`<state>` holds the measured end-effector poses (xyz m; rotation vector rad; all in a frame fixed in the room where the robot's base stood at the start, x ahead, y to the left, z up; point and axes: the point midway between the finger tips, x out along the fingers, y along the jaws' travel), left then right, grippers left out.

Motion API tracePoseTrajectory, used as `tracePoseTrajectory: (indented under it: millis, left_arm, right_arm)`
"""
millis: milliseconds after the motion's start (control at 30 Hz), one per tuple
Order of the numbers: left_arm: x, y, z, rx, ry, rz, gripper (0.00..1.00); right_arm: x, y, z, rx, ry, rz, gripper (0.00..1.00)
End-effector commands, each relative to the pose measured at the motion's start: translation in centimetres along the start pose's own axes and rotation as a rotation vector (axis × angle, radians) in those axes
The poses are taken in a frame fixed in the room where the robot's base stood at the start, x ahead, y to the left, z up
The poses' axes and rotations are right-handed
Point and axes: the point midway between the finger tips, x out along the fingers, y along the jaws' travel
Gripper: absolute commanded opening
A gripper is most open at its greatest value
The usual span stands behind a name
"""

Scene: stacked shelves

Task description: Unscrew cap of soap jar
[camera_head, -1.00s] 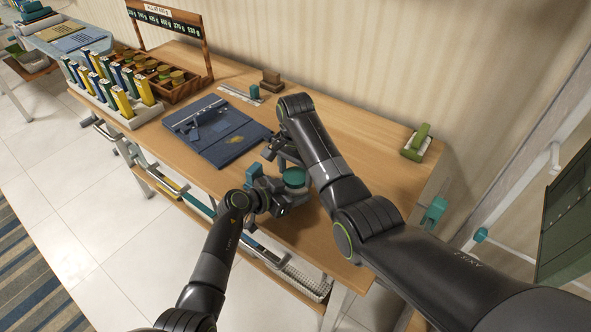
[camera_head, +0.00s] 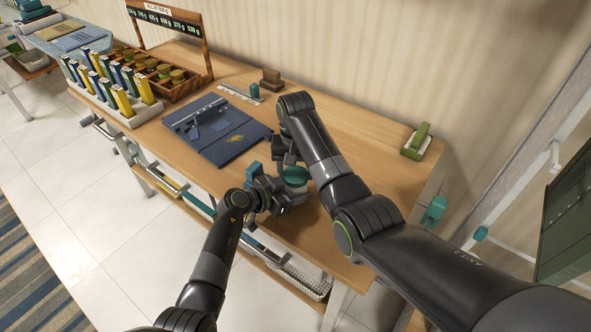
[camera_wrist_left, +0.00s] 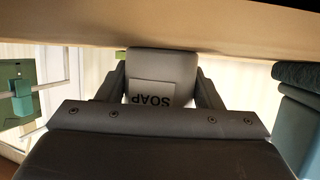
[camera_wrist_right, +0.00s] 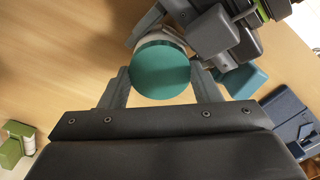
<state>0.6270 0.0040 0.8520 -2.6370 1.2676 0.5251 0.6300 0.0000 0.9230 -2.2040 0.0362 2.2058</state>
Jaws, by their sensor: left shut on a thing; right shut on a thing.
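The soap jar (camera_wrist_left: 160,75) is a pale jar with a white SOAP label, which appears upside down in the left wrist view. Its round teal cap (camera_head: 295,175) is on top. My left gripper (camera_head: 283,196) is shut on the jar's body from the left side. My right gripper (camera_head: 288,160) is at the cap, with its fingers on either side of the cap (camera_wrist_right: 162,72) in the right wrist view, shut on it. The cap sits at the jar's top; I cannot tell whether there is a gap. My right arm hides part of the table behind.
A blue block (camera_head: 252,173) stands close left of my left gripper. A dark blue board (camera_head: 217,130) lies farther left. Racks of tubes and jars (camera_head: 130,119) stand at the back left. A green-handled tool (camera_head: 417,142) is at the right; the table between is largely clear.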

Motion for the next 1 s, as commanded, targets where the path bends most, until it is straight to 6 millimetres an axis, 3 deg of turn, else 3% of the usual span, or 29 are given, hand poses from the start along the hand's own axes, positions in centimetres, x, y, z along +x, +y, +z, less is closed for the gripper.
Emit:
tracePoseTrajectory:
  millis: [200,233,400,667,1000]
  left_arm:
    - [0.0,0.0,0.0,0.000,0.000,0.000,0.00]
    - [0.0,0.0,0.0,0.000,0.000,0.000,0.00]
    - [0.0,0.0,0.0,0.000,0.000,0.000,0.00]
    - [0.0,0.0,0.0,0.000,0.000,0.000,0.00]
    - [0.0,0.0,0.0,0.000,0.000,0.000,0.00]
  right_arm:
    - [0.0,0.0,0.0,0.001,0.001,0.000,0.30]
    - [0.0,0.0,0.0,0.001,0.001,0.000,0.58]
    - [0.0,0.0,0.0,0.002,0.001,0.000,0.79]
    - [-0.4,0.0,0.0,0.003,0.001,0.000,0.79]
    - [-4.3,0.0,0.0,0.004,0.001,-0.001,0.79]
